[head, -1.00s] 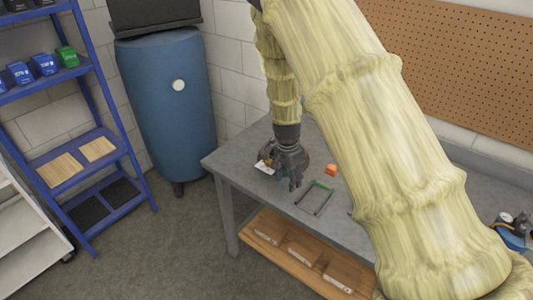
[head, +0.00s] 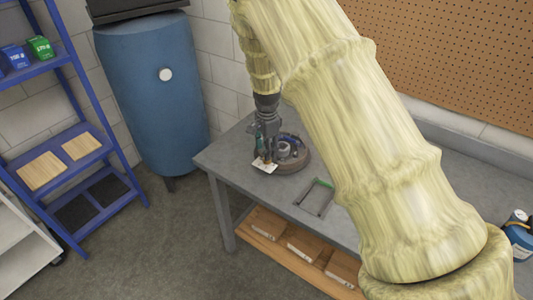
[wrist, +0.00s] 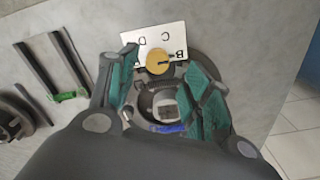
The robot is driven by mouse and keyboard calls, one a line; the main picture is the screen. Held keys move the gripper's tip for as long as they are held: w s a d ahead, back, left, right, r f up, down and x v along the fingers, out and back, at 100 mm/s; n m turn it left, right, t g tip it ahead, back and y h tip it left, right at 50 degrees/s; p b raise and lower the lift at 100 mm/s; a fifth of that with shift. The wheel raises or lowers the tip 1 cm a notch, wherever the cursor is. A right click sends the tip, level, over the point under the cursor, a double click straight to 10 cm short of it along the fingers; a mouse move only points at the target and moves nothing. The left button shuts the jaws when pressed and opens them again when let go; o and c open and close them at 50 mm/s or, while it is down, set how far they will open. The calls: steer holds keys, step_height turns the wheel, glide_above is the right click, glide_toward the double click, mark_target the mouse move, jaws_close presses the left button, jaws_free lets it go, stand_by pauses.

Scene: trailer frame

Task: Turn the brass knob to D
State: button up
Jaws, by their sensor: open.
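The brass knob (wrist: 158,61) sits on a white plate (wrist: 139,50) marked with letters; B, C and D can be read, upside down in the wrist view. A dark mark on the knob points right, close to B. The plate (head: 261,166) also shows in the head view, at the front of a dark round base (head: 297,166) on the bench; the knob is too small to make out there. My gripper (wrist: 160,62) is open, with its green-padded fingers on either side of the knob and a gap to each. It also shows above the plate in the head view (head: 265,152).
A dark U-shaped frame with a green part (head: 315,198) lies on the grey bench (head: 225,158), right of the base. A blue tank (head: 150,95) stands behind the bench's left end, and a blue shelf rack (head: 75,150) is further left. My arm hides much of the bench.

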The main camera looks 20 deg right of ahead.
steer(key=shift+s+f+p, duration=0.3)
steer(key=shift+f, duration=0.45)
steer(key=shift+w+f, duration=0.15)
steer(key=shift+f, duration=0.95)
steer(key=c, duration=1.1)
